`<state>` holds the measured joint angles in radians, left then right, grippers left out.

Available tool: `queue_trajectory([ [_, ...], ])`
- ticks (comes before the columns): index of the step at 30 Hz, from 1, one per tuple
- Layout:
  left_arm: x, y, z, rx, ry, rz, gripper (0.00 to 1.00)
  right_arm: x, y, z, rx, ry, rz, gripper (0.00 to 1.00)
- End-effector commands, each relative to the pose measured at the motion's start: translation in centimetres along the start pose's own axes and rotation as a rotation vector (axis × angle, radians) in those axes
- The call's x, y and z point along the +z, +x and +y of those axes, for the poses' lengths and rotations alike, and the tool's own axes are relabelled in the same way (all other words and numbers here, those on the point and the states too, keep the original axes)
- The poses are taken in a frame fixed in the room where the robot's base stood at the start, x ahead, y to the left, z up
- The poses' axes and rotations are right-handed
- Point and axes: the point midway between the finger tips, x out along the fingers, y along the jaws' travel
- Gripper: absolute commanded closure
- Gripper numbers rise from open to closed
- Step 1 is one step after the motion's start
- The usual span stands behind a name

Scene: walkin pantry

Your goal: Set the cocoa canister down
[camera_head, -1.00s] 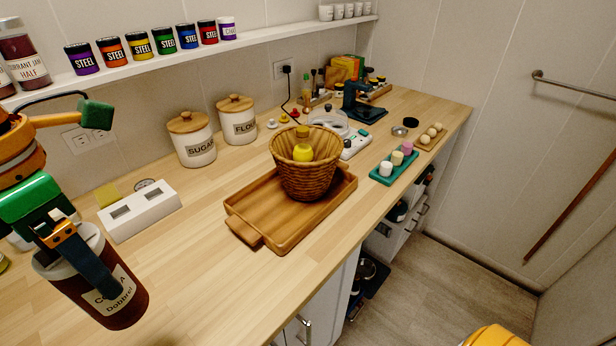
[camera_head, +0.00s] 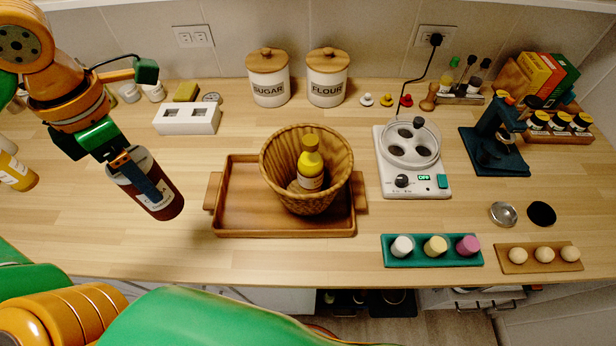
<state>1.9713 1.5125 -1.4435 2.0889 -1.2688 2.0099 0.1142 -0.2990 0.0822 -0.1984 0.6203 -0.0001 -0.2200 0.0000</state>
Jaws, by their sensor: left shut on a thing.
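The cocoa canister (camera_head: 167,206) is a dark brown cylinder with a pale label and a light grey top, at the left in the head view. My left gripper (camera_head: 146,184) is shut on it, with a dark finger across its side covering part of the label. The canister looks tilted in the picture, and it seems to be held above the counter (camera_head: 110,235), left of the wooden tray. I cannot tell how far its base is from the wood. My right gripper is out of view.
The wooden tray (camera_head: 235,215) bears a wicker basket (camera_head: 285,155) with a yellow bottle (camera_head: 311,165). A white block (camera_head: 188,120) and the sugar canister (camera_head: 268,85) and flour canister (camera_head: 327,85) stand behind. Bare counter lies around the held canister. A yellow-labelled jar (camera_head: 15,172) is far left.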

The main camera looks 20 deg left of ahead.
Motion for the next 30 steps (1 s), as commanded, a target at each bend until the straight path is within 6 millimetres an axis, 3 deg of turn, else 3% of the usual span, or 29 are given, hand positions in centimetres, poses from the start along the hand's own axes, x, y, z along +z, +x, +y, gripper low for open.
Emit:
queue_trajectory([
  [2,0.0,0.1,0.0,0.001,-0.001,0.000,0.90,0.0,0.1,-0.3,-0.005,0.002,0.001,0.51],
  [5,1.2,1.4,0.0,0.002,0.003,0.000,0.90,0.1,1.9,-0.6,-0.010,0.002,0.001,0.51],
  [9,5.6,3.8,-0.1,0.000,0.007,0.003,0.90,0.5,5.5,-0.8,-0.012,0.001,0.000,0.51],
  [12,9.1,4.9,-0.3,-0.004,0.006,0.004,0.90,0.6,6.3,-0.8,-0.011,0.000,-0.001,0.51],
  [15,11.2,7.5,-0.3,-0.006,0.003,0.004,0.90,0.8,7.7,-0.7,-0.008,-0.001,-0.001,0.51],
  [24,14.1,10.3,-0.2,-0.002,0.001,0.005,0.90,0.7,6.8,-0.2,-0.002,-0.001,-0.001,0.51],
  [27,14.0,12.3,-0.2,-0.001,0.000,0.003,0.90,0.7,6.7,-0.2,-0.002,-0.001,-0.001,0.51],
  [30,14.0,13.0,-0.1,0.001,-0.001,0.000,0.90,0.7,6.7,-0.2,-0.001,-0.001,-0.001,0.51],
])
